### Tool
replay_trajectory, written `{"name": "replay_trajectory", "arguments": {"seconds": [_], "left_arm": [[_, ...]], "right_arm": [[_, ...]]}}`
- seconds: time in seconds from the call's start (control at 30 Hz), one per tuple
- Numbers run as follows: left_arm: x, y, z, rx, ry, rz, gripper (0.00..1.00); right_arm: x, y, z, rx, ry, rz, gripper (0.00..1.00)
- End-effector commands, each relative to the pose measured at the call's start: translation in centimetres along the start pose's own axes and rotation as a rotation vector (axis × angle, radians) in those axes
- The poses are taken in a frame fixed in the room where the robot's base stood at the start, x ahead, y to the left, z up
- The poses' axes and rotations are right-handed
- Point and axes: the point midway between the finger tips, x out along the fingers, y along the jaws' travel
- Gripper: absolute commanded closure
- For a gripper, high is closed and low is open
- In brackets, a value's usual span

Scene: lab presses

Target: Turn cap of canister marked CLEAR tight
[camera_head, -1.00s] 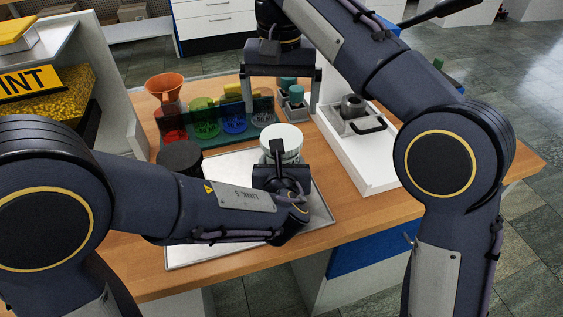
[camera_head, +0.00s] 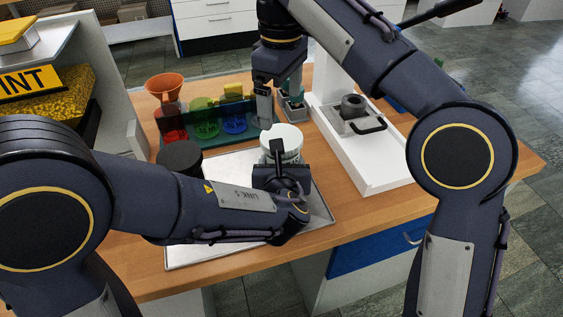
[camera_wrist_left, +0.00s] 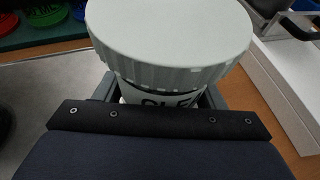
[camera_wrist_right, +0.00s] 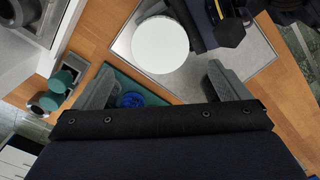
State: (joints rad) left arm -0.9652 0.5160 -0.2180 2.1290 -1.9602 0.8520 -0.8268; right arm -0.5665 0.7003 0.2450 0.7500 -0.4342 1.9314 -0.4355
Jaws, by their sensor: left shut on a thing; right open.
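The canister has a wide pale grey-white ribbed cap (camera_head: 283,138) and stands at the back of the metal tray (camera_head: 320,212). In the left wrist view, its cap (camera_wrist_left: 168,38) sits above a white label (camera_wrist_left: 165,103) with partly hidden dark letters that look like "CLE". My left gripper (camera_wrist_left: 160,98) is shut around the canister body below the cap. My right gripper (camera_head: 271,112) is open and empty, pointing down just behind and above the cap. In the right wrist view, the round cap top (camera_wrist_right: 160,45) lies beyond the open fingers (camera_wrist_right: 160,85), not between them.
A black-topped canister (camera_head: 180,156) stands at the left of the tray. Behind are a green rack (camera_head: 160,126) with coloured pieces and an orange funnel (camera_head: 164,86). A white press (camera_head: 365,172) with a grey fixture (camera_head: 352,112) stands right. Teal-topped pieces (camera_wrist_right: 62,81) stand near the rack.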

Motion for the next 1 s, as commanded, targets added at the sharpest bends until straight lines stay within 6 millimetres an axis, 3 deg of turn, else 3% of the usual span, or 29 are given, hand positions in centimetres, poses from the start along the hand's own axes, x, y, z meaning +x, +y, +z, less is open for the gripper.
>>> {"name": "replay_trajectory", "arguments": {"seconds": [0.6, 1.0], "left_arm": [[0.0, 0.0, 0.1, 0.000, -0.001, 0.000, 1.00], [0.0, 0.0, 0.1, 0.000, -0.001, 0.000, 1.00]], "right_arm": [[7.4, 0.0, 0.0, 0.001, -0.001, -0.001, 0.05], [7.9, 0.0, 0.0, 0.002, 0.001, 0.000, 0.07]]}}
